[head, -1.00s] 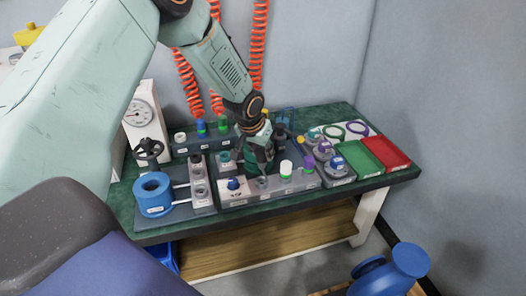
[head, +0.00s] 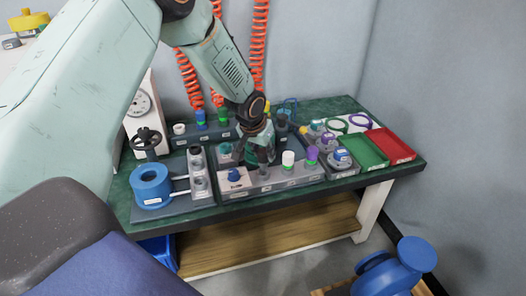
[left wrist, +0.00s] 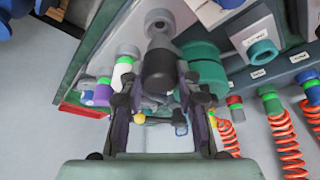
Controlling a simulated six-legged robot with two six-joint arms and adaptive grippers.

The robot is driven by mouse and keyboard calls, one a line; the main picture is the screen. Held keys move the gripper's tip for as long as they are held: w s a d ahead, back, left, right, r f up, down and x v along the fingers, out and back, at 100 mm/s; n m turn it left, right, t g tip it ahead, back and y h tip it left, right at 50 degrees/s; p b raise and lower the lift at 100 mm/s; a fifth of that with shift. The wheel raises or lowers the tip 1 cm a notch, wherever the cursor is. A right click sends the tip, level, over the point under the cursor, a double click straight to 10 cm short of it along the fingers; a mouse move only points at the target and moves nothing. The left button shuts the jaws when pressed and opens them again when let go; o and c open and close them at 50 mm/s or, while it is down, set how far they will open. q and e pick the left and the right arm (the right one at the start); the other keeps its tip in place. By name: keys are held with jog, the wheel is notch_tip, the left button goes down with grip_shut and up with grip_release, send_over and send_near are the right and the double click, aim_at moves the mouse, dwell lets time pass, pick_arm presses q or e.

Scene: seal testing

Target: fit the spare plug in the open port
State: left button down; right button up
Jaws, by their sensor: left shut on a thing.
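My left gripper (head: 264,160) is over the front grey port strip, pointing down. In the left wrist view its two fingers (left wrist: 158,98) are shut on a dark plug (left wrist: 160,70). The plug's far end lines up with a grey port (left wrist: 158,22) on the strip. I cannot tell whether it is seated or only touching. My right gripper is not in view.
A blue ring-shaped part (head: 150,187) and a handwheel (head: 146,140) stand left. A rear strip holds blue and green plugs (head: 223,117). Green (head: 362,153) and red (head: 391,146) trays lie right. Orange coiled hoses (head: 258,50) hang behind.

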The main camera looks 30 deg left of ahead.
aim_at(263, 159)
pick_arm(q)
jog(key=shift+p, duration=0.8)
dwell(0.6)
jog(key=shift+f+b, duration=0.6)
jog(key=shift+f, duration=0.9)
dwell(0.5)
jog(key=c, duration=0.9)
grip_release()
jog(key=shift+o, duration=0.2)
jog(key=v, duration=1.2)
